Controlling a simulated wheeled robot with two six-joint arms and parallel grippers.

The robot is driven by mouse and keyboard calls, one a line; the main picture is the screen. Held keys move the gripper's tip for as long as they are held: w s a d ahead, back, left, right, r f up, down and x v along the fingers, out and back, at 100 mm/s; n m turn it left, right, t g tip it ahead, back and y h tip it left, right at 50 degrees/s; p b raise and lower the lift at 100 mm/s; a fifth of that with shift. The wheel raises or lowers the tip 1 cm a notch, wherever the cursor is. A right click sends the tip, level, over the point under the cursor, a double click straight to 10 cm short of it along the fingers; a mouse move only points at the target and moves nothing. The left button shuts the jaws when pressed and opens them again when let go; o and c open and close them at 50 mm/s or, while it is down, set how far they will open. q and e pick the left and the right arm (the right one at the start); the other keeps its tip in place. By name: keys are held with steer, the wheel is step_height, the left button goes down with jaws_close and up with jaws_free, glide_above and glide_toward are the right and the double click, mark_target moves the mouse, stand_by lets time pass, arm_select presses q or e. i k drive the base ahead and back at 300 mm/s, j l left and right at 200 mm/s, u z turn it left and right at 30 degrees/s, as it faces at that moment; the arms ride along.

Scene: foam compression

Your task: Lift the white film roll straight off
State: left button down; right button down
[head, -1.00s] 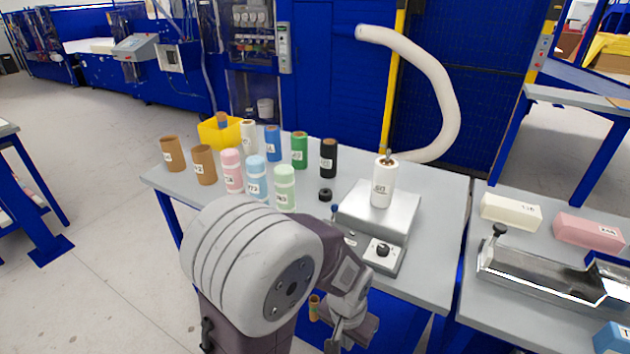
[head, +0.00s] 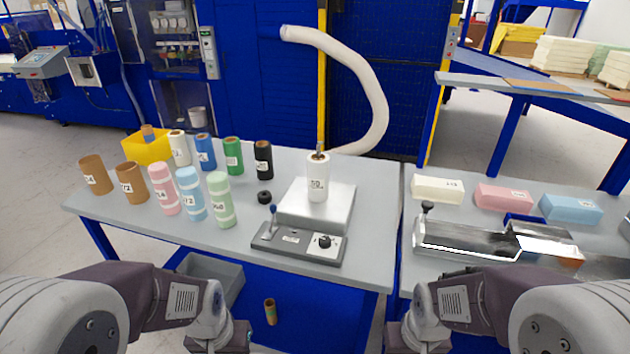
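The white film roll (head: 318,181) stands upright on the square metal plate of a small machine (head: 296,217) on the grey table. A thin dark spindle (head: 320,140) sticks up out of its core, and it carries a printed label. Both my arms reach in along the bottom of the head view, well short of the roll and low at the table's front. My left gripper is near the bottom edge at left of centre and my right gripper near the bottom edge at right of centre. Their fingers are cut off, so their opening does not show.
A small black knob (head: 264,197) lies left of the machine. Several coloured rolls, a black roll (head: 263,160) and brown cores (head: 95,175) stand further left, with a yellow bin (head: 147,148) behind. A white hose (head: 360,75) arches behind. Foam blocks (head: 437,188) lie on the right table.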

mark_target(318, 171)
steer(key=j+z, duration=0.3)
steer(key=j, duration=0.9)
steer(key=j+z, duration=0.3)
steer(key=j, duration=0.9)
steer(key=k, duration=0.05)
